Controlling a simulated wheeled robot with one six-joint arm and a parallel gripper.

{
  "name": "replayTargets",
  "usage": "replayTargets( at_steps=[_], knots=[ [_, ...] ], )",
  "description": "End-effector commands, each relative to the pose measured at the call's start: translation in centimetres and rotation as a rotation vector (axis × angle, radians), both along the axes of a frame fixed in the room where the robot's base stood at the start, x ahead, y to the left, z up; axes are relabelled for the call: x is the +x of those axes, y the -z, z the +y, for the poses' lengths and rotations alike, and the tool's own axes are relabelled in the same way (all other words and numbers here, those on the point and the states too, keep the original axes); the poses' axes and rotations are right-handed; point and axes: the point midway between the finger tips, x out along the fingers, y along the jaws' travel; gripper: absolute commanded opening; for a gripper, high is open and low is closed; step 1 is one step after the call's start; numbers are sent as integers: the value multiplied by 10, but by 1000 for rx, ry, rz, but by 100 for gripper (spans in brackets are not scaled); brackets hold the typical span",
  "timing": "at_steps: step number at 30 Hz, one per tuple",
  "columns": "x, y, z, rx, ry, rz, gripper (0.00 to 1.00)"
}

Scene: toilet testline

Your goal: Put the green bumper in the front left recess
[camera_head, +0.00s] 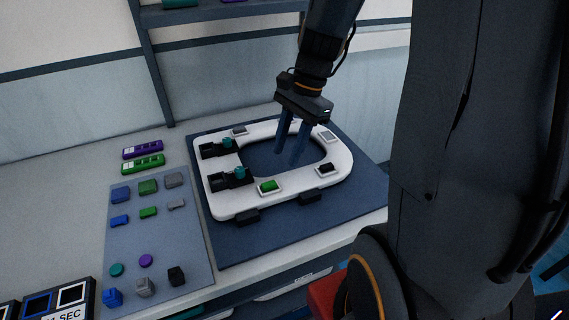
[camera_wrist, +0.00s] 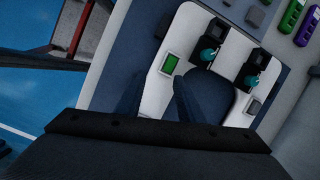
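A green bumper (camera_head: 268,186) sits in a pale-edged recess on the near side of the white toilet seat (camera_head: 225,206), close to the hinges. In the wrist view the green bumper (camera_wrist: 170,64) lies within the recess outline; whether it is fully flush I cannot tell. My gripper (camera_head: 288,155) is above the seat's central opening, pointing down, its two fingers apart with nothing between them. It is apart from the bumper. The fingers also show in the wrist view (camera_wrist: 161,98). Other recesses show at the seat's far hinge side (camera_head: 239,131), far right (camera_head: 327,136) and near right (camera_head: 326,168).
The seat lies on a dark blue mat (camera_head: 275,242). Two black hinges with teal knobs (camera_head: 232,177) stand at its left. A grey-blue mat (camera_head: 180,240) holds several coloured blocks, including green ones. Purple and green strips (camera_head: 143,163) lie behind it. Bins stand at lower left.

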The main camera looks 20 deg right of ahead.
Motion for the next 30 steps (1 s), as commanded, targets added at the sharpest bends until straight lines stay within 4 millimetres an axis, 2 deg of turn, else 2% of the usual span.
replayTargets(
  at_steps=[1,6,9,12,16,30],
  knots=[
    [-14,4,9,-48,-164,-40,35],
    [-49,16,24,-200,-758,-182,35],
    [-62,20,31,-255,-1025,-239,35],
    [-68,21,35,-287,-1184,-273,35],
    [-71,22,37,-298,-1245,-284,35],
    [-70,22,37,-297,-1237,-283,35]
  ],
)
